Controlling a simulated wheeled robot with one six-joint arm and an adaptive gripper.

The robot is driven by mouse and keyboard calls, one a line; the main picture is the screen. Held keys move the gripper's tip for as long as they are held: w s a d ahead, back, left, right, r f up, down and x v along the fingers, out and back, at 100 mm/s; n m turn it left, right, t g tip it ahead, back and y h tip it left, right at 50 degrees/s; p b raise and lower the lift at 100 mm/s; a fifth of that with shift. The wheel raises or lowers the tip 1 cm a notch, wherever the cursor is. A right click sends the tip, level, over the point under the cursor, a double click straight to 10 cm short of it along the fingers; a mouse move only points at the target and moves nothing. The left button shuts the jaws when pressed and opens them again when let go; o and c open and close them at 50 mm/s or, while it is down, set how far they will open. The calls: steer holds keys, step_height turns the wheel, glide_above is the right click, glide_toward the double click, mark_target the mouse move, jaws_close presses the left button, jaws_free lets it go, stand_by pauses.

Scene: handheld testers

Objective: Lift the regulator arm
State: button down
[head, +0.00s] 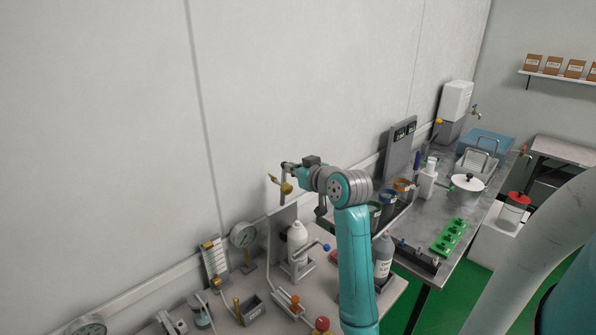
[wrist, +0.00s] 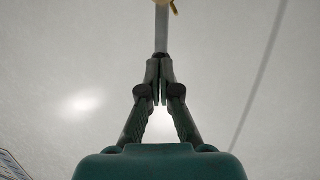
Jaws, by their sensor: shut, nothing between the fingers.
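A short yellow lever-like piece (head: 286,187) shows close to my gripper (head: 286,167) in the head view, above the bench. I take it to be the regulator arm, but its label and joint cannot be made out. In the wrist view my gripper (wrist: 161,85) has its fingers together, with nothing between them. A grey bar (wrist: 162,30) shows straight beyond the fingertips, and a yellow piece (wrist: 166,4) is at its upper end, cut by the frame edge. Whether the fingertips touch the bar cannot be told.
Below my arm the bench holds a pressure gauge (head: 243,235), a white bottle (head: 297,238), a blue-tipped lever (head: 325,246) and a red knob (head: 322,324). A metal table with a white pot (head: 467,185) and green block (head: 449,236) stands right. The wall is close behind.

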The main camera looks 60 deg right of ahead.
stand_by(0.3)
steer(key=shift+w+d+r, duration=0.1)
steer(key=shift+w+r, duration=0.1)
steer(key=shift+w, duration=0.35)
steer(key=shift+w+d+r, duration=0.1)
steer(key=shift+w+r, duration=0.05)
steer(key=shift+w, duration=0.35)
steer(key=shift+s, duration=0.1)
